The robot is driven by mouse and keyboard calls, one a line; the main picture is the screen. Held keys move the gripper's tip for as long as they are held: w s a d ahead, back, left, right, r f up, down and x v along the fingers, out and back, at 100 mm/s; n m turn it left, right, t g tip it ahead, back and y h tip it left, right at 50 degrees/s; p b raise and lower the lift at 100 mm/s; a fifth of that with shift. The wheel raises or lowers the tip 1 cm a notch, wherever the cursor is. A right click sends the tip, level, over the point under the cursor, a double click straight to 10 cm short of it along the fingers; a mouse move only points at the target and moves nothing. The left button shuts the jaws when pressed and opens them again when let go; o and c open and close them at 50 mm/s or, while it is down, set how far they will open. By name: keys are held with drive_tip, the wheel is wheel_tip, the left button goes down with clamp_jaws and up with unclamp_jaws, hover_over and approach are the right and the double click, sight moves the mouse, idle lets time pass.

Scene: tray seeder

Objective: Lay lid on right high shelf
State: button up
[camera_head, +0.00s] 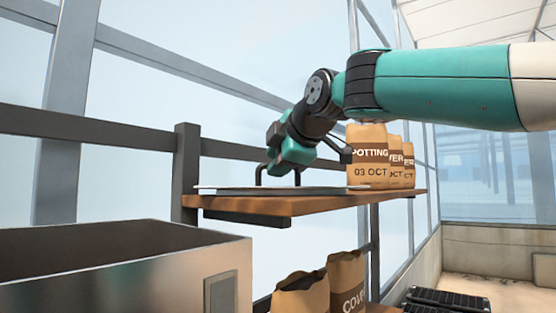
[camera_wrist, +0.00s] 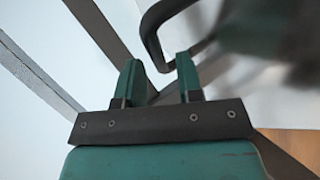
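The lid (camera_head: 230,189) is a thin grey plate lying flat on the wooden high shelf (camera_head: 330,203), with its left edge reaching the shelf's left end. Its dark handle (camera_head: 261,175) stands up from it; my gripper hides part of the handle in the head view. My gripper (camera_head: 292,160) is low over the lid at the handle. In the wrist view the two green fingers of my gripper (camera_wrist: 158,75) stand apart with a gap between them. The dark bent handle bar (camera_wrist: 152,42) shows just beyond the fingertips; whether it touches a finger I cannot tell.
Brown potting bags (camera_head: 367,158) stand on the shelf to the right of the lid. A grey post (camera_head: 187,165) rises at the shelf's left end. A large metal bin (camera_head: 120,275) fills the lower left. More bags (camera_head: 345,280) stand below the shelf, with black trays (camera_head: 445,300) nearby.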

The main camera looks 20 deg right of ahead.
drive_tip(key=b+v, duration=0.3)
drive_tip(key=v, duration=0.9)
drive_tip(key=shift+s, duration=0.15)
